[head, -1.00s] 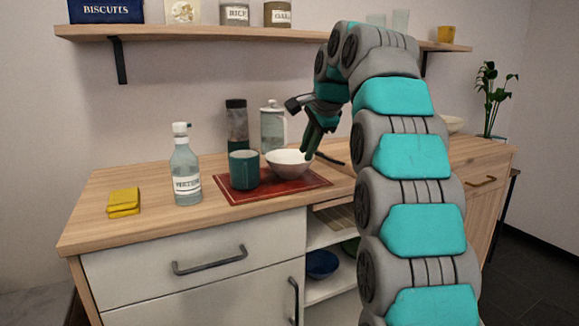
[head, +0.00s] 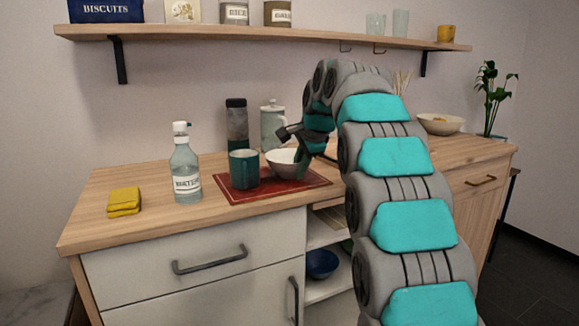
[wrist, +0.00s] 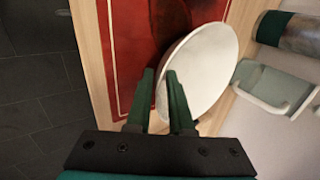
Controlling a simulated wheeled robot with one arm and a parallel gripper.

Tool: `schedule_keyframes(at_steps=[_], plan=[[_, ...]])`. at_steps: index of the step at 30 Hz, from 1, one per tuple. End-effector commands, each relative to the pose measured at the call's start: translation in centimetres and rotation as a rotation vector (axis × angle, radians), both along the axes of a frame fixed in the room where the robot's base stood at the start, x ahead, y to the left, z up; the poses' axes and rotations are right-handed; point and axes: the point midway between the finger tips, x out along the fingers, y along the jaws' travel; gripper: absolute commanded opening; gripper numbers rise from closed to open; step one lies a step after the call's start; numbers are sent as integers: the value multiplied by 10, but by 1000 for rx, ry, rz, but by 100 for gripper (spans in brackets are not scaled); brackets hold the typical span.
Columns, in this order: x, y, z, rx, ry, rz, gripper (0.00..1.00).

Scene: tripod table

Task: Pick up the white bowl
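The white bowl (head: 281,158) sits on a red tray (head: 316,182) on the wooden counter, right of a dark green mug. My gripper (head: 300,160) is lowered at the bowl's right side and covers part of it. In the wrist view, the bowl (wrist: 208,70) shows its pale inside. My gripper's two fingers (wrist: 161,85) are apart, with the bowl's near rim in the gap between them. One finger is over the inside and the other is outside the wall. A gap shows between the fingers, and I see no firm contact.
The green mug (head: 243,169) stands close to the bowl's left. A dark jar (head: 237,125) and a pale canister (head: 273,125) stand behind. A wide bowl (head: 440,124) sits far right. A shelf (head: 200,32) hangs above.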

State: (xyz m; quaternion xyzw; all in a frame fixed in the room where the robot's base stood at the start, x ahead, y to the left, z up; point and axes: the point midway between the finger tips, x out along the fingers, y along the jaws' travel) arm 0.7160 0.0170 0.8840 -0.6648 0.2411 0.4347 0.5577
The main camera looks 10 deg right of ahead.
Motion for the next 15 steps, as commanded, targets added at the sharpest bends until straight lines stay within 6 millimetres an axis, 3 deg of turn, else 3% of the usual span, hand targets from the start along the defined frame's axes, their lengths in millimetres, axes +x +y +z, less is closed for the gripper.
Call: schedule_keyframes(at_steps=[2, 7, 15], plan=[[0, 0, 0, 0, 0, 0, 19], [0, 0, 0, 0, 0, 0, 0], [0, 0, 1, 0, 0, 0, 0]])
